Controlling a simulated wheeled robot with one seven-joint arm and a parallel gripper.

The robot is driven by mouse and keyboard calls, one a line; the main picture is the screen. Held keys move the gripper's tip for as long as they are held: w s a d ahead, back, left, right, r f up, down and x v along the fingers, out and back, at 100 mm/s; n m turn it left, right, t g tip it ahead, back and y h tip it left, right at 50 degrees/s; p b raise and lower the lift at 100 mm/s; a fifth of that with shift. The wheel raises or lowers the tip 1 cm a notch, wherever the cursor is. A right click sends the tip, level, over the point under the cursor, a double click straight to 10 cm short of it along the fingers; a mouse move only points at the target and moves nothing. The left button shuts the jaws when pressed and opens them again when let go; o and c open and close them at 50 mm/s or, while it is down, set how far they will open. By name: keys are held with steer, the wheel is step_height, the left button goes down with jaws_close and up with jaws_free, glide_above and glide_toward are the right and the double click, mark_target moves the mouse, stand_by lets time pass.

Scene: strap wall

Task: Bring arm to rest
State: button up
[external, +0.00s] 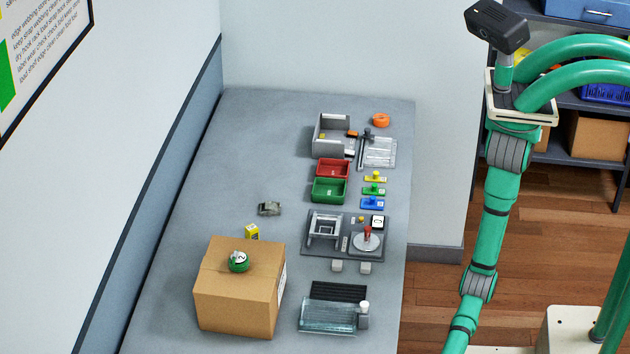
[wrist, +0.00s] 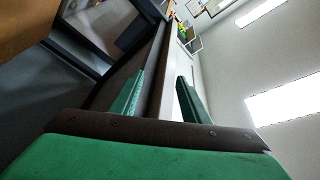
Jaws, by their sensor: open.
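My gripper (wrist: 158,88) shows in the wrist view with its two green fingers apart and nothing between them. Beyond the fingers are the room's pale wall, bright ceiling lights and dark shelf-like edges, seen at a tilt. In the external view my green arm (external: 497,205) hangs down on the right side, beside the table (external: 240,150) and clear of it. The arm runs out of the bottom of the picture, so my gripper is hidden there.
A cardboard box (external: 235,300) with a green round object (external: 238,261) on top stands at the table's near left. Green (external: 329,191) and red (external: 333,168) bins and small fixtures line its right side. Shelves (external: 570,101) stand at the back right. Wooden floor shows around my arm.

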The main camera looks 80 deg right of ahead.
steer(key=d+f+n+t+h, duration=0.1)
steer(key=d+f, duration=0.2)
steer(key=d, duration=0.5)
steer(key=w+d+f+n+h, duration=0.1)
steer(key=d+f, duration=0.2)
steer(key=d, duration=0.5)
steer(key=d+f+n+t+h, duration=0.1)
steer(key=d+f+n, duration=0.15)
steer(key=d, duration=0.55)
steer(key=s+d+n+t+h, duration=0.15)
steer(key=s+d, duration=0.25)
steer(key=d, duration=0.6)
steer(key=s+d+n+t+h, duration=0.1)
steer(key=s+d+h, duration=0.25)
steer(key=d, duration=0.55)
steer(key=s+d+r+h, duration=0.2)
steer(key=s+d+r, duration=0.3)
steer(key=d, duration=0.1)
steer(key=w+d+r+m+t+h, duration=0.1)
steer(key=w+d+r+m+h, duration=0.1)
steer(key=d, duration=0.4)
steer(key=w+d+r+m+t+h, duration=0.2)
steer(key=w+d+r+m+h, duration=0.1)
steer(key=d+r, duration=0.4)
steer(key=w+d+r+m+t+h, duration=0.1)
steer(key=w+d+r+m+h, duration=0.2)
steer(key=d+m, duration=0.3)
steer(key=shift+d+r+t+h, duration=0.35)
steer(key=shift+r+h, duration=0.05)
steer(key=shift+r, duration=0.45)
